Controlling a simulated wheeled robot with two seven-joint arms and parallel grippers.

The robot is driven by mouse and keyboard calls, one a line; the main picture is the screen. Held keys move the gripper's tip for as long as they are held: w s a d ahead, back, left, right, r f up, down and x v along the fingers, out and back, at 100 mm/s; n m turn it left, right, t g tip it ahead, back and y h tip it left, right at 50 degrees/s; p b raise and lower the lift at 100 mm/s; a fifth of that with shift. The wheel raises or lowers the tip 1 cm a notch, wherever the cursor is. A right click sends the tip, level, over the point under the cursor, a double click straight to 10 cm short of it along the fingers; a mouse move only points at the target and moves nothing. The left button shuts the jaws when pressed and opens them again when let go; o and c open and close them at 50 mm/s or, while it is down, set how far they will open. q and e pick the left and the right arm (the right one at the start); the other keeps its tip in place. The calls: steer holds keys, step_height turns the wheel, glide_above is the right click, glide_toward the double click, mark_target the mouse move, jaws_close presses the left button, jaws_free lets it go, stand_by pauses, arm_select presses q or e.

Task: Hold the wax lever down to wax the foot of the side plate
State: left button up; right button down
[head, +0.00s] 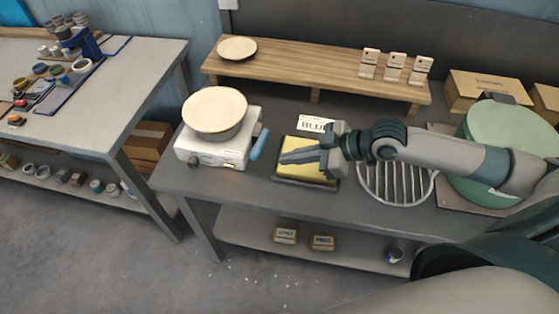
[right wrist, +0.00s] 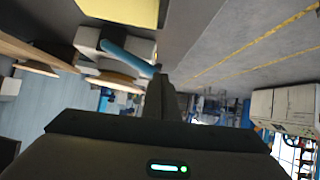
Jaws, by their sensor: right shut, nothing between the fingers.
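A white waxing machine (head: 205,148) stands on the dark bench, with a grey round pan (head: 218,133) on top. A cream plate (head: 214,108) lies on the pan; its foot is hidden. The blue wax lever (head: 260,144) sticks out at the machine's right side. In the right wrist view the lever (right wrist: 125,55), machine (right wrist: 88,40) and a plate (right wrist: 115,82) show beyond the fingers. My right gripper (head: 284,157) is shut and empty above the yellow pad (head: 300,172), right of the lever and apart from it. My left gripper is not in view.
A wooden riser (head: 320,72) at the back holds another plate (head: 237,48) and several small labelled stands. A "BLUE" card (head: 314,123) stands behind the pad. A round wire rack (head: 398,184) and a green round thing (head: 510,135) lie right. Another table (head: 100,100) is left.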

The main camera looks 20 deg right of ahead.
steer(key=shift+b+v, duration=0.3)
steer(key=shift+v, duration=0.95)
steer(key=shift+s+a, duration=0.1)
steer(key=shift+s, duration=0.05)
